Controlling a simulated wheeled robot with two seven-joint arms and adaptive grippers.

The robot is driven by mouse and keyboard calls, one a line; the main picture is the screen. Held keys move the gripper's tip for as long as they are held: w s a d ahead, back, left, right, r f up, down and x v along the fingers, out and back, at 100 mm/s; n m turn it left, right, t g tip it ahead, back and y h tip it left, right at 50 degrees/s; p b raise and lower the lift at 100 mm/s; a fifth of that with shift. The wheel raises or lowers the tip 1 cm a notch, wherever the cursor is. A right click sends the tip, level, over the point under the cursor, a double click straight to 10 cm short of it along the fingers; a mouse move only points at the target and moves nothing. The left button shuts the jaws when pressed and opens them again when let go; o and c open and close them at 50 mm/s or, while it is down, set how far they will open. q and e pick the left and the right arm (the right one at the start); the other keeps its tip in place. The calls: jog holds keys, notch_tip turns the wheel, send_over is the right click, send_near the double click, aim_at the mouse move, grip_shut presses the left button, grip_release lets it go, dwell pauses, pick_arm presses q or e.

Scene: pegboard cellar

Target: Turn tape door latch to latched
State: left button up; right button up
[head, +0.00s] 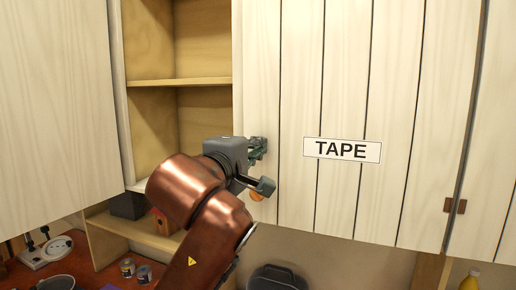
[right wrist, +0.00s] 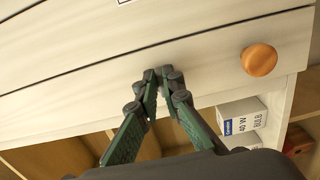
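The tape door (head: 400,90) is a pale plank door with a TAPE sign (head: 342,150); it stands over the right part of an open shelf cabinet. A round orange knob (head: 256,196) sits low near its left edge and shows clearly in the right wrist view (right wrist: 259,60). My right gripper (head: 258,148) is at the door's left edge, above the knob. In the right wrist view its green fingers (right wrist: 160,76) come together at the tips against the door face. I cannot make out the latch; the fingertips may cover it. My left gripper is out of view.
Open shelves (head: 180,82) lie left of the tape door, with another pale door (head: 60,110) further left. A white bulb box (right wrist: 241,117) stands inside the cabinet. Below are a red-brown worktop with cans (head: 143,273), a dark case (head: 277,278) and a yellow bottle (head: 469,282).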

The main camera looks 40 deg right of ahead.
jog(key=o, duration=0.5)
jog(key=shift+c, duration=0.2)
jog(key=v, duration=1.2)
